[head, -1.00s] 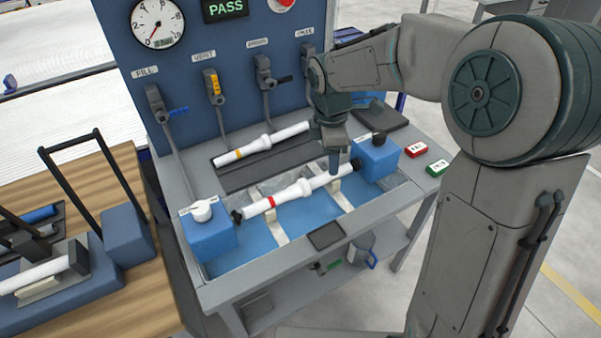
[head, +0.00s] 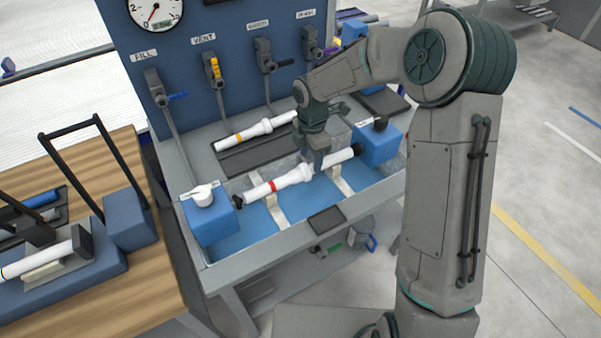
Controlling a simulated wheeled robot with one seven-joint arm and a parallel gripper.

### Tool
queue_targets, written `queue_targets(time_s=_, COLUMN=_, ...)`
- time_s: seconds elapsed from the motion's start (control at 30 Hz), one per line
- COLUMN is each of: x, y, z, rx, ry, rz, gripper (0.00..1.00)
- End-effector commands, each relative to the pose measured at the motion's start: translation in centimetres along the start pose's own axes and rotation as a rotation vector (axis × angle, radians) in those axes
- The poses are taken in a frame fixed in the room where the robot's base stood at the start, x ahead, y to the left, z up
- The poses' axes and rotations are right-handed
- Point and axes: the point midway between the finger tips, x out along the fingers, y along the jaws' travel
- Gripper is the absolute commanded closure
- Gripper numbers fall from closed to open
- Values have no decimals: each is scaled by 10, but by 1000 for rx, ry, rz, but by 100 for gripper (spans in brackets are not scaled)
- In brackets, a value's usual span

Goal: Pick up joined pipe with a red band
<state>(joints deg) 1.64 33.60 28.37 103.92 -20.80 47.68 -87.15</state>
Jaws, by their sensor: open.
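The joined white pipe with a red band (head: 276,186) lies across two pale supports over the blue tray of the test bench. It has a thicker joint in its middle and dark fittings near its ends. My gripper (head: 318,163) points down close above the pipe, just right of the thick joint. It is open. A finger overlaps the pipe in the picture, and I cannot tell whether it touches or straddles it.
Blue clamp blocks stand left (head: 208,213) and right (head: 377,143) of the tray. A blue panel (head: 235,40) with labelled valves rises behind. A wooden table (head: 130,265) stands at left.

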Motion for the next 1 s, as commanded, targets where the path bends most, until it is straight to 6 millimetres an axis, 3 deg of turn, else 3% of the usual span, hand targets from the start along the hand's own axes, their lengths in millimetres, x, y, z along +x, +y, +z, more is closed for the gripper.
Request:
queue_targets(time_s=0.4, x=48, y=4, z=5, rx=-2, ry=1, rz=-2, gripper=47)
queue_targets(time_s=0.67, x=52, y=5, z=5, rx=0, ry=0, rz=0, gripper=47)
queue_targets(time_s=0.87, x=52, y=4, z=6, rx=0, ry=0, rz=0, gripper=97)
queue_targets(time_s=1.0, x=51, y=4, z=6, rx=1, ry=-1, rz=0, gripper=98)
